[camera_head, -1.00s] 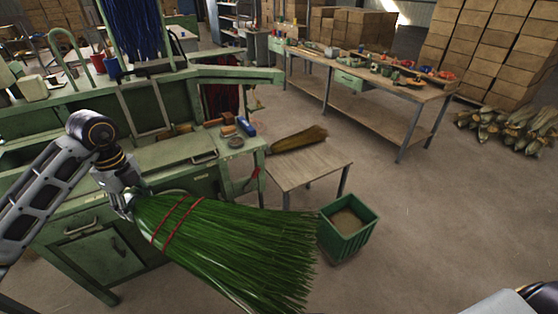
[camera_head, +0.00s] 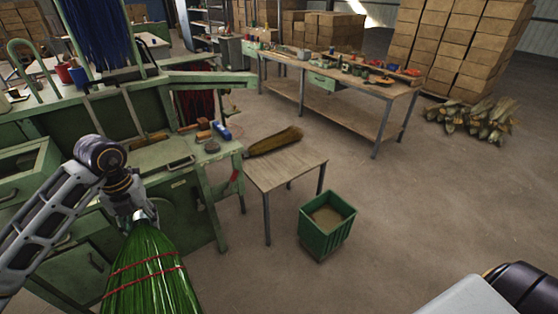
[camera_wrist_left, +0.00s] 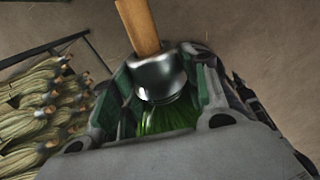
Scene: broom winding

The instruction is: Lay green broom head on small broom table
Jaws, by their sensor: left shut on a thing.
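The green broom head (camera_head: 152,275) hangs bristles down at the lower left of the head view, with red bands around it. My left gripper (camera_head: 140,218) is shut on its top end. In the left wrist view, the broom's metal collar (camera_wrist_left: 160,78) and a wooden handle stub (camera_wrist_left: 138,25) show between the fingers, with green bristles behind. The small broom table (camera_head: 287,165) stands right of the broom head, clearly apart from it. A tan broom head (camera_head: 274,141) lies at its back edge. The right gripper does not show; only part of my right arm is at the lower right.
A green bin (camera_head: 327,225) stands on the floor just right of the small table. The green workbench (camera_head: 165,155) is behind my left arm. A long workbench (camera_head: 340,85) with tools stands farther back. Tan bundles (camera_head: 473,120) lie at the right. Floor at right is clear.

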